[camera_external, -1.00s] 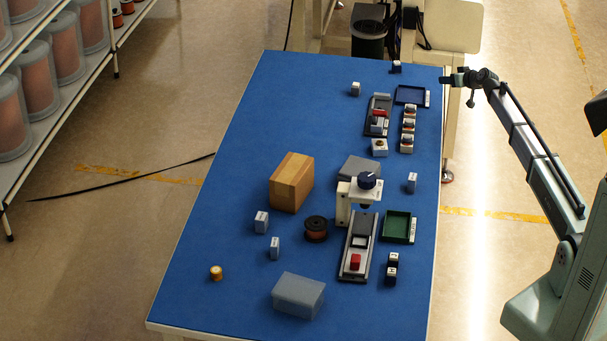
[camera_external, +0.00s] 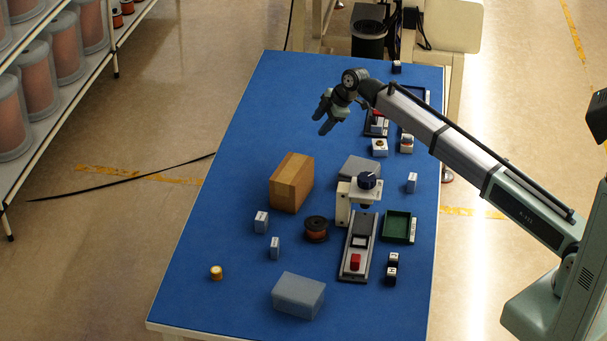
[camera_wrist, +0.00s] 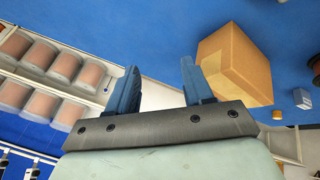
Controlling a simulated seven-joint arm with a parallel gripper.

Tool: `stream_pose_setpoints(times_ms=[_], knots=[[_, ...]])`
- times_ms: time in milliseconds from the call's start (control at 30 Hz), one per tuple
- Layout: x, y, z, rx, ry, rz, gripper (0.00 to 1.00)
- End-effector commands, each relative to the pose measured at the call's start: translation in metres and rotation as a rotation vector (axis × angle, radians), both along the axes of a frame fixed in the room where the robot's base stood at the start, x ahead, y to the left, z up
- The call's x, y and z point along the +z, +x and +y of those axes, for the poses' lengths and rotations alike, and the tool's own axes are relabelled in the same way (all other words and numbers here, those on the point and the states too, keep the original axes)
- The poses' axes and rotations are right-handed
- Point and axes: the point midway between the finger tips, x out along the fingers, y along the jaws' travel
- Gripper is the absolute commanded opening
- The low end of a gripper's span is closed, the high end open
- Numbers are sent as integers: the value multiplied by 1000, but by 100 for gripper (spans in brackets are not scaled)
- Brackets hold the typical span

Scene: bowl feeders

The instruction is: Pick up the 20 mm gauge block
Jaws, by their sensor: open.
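Several small grey-blue blocks with white labels stand on the blue table: one left of the dark spool (camera_external: 261,222), one just below it (camera_external: 275,248), and one at the right (camera_external: 412,183). Their labels are too small to read, so I cannot tell which is the 20 mm gauge block. In the wrist view a labelled grey block (camera_wrist: 302,98) shows at the right. My gripper (camera_external: 321,115) is open and empty, raised above the far part of the table. Its two blue fingers also show apart in the wrist view (camera_wrist: 160,66). The arm hides part of the far table.
A small yellow spool (camera_external: 216,273) sits at the left. The near-left table is mostly clear.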

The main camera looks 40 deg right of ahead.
Motion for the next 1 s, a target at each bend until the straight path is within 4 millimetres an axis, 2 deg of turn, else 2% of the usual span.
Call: stream_pose_setpoints(times_ms=[33, 200, 400, 600, 700, 800, 1000], knots=[[-1, -11, 30, 68, -32, 15, 51], [-4, -51, 112, 286, -144, 61, 51], [-5, -107, 199, 542, -271, 112, 51], [-3, -170, 274, 788, -389, 160, 51], [-1, -198, 302, 889, -437, 181, 51], [1, -219, 322, 964, -473, 197, 51], [2, -240, 339, 1036, -509, 212, 51]])
